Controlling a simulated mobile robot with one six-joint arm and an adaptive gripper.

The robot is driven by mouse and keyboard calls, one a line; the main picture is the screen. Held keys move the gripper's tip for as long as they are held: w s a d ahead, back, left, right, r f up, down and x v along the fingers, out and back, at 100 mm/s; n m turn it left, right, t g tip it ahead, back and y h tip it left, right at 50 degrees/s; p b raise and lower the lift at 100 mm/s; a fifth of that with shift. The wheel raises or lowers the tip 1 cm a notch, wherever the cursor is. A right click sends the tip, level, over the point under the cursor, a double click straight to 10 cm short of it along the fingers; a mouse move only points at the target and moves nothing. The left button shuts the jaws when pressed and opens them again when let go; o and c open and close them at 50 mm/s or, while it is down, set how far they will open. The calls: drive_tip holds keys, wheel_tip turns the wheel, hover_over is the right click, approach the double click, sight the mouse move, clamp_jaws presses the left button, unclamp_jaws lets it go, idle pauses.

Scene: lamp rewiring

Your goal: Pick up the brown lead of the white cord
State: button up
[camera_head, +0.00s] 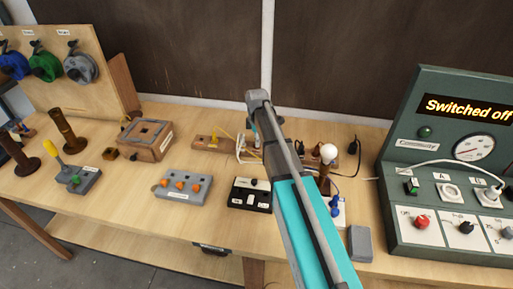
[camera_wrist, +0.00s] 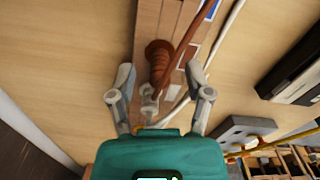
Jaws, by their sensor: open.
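My gripper (camera_wrist: 160,75) is open in the wrist view, with its two grey fingers apart. A brown strand, which looks like the brown lead (camera_wrist: 184,38), runs down between the fingers beside a ribbed brown turned piece (camera_wrist: 158,58). I cannot tell whether a finger touches it. The white cord (camera_wrist: 222,40) runs just right of it and passes near the right finger. In the head view, white cord (camera_head: 241,148) shows left of my arm. My arm hides the gripper's fingertips and the brown lead there.
A lamp with a white bulb (camera_head: 328,152) stands right of my arm. A black switch box (camera_head: 250,194) and a grey box with orange knobs (camera_head: 181,185) are in front. The green console (camera_head: 432,165) reads "Switched off".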

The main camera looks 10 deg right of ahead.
drive_tip(key=shift+f+b, duration=0.7)
drive_tip(key=shift+f, duration=0.3)
clamp_jaws()
